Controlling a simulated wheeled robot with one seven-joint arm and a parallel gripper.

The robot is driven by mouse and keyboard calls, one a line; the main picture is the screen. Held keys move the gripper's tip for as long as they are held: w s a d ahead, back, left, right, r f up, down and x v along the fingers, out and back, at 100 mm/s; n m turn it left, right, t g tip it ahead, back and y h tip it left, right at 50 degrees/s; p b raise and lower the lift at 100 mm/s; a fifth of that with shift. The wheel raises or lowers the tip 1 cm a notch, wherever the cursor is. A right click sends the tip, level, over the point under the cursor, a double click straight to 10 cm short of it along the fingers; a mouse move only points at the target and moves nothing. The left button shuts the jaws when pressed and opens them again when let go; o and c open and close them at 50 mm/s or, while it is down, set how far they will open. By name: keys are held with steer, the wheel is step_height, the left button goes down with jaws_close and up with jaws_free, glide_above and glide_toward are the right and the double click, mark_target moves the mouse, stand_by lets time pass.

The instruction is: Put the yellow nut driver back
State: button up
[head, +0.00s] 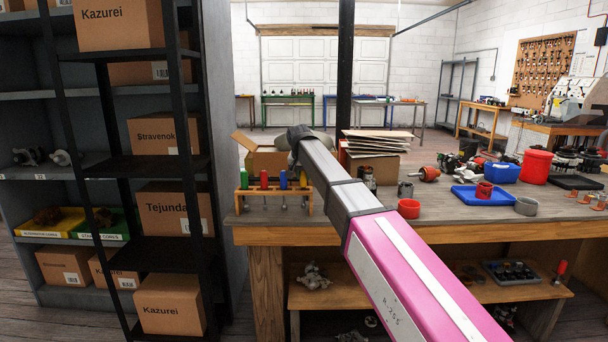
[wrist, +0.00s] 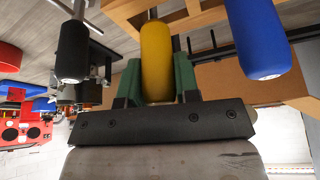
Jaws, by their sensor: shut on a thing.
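The yellow nut driver (wrist: 157,62) is between the green-padded fingers of my gripper (wrist: 156,82), which is shut on its handle. Its metal shaft points away, toward the wooden rack (wrist: 190,16). In the head view the yellow handle (head: 303,180) shows at the right end of the rack (head: 244,208), beside the blue driver (head: 284,180). Red (head: 264,179) and green (head: 248,180) drivers stand farther left. I cannot tell whether the yellow shaft is seated in the rack. In the head view my arm hides most of the gripper.
The blue handle (wrist: 253,40) is close on the right in the wrist view, and a black handle (wrist: 70,52) is on the left. An open cardboard box (head: 266,160) stands behind the rack. Blue trays and a red bucket (head: 536,166) are farther right on the bench (head: 460,212).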

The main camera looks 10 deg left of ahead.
steer(key=shift+f, duration=0.4)
steer(key=o, duration=1)
steer(key=shift+c, duration=0.2)
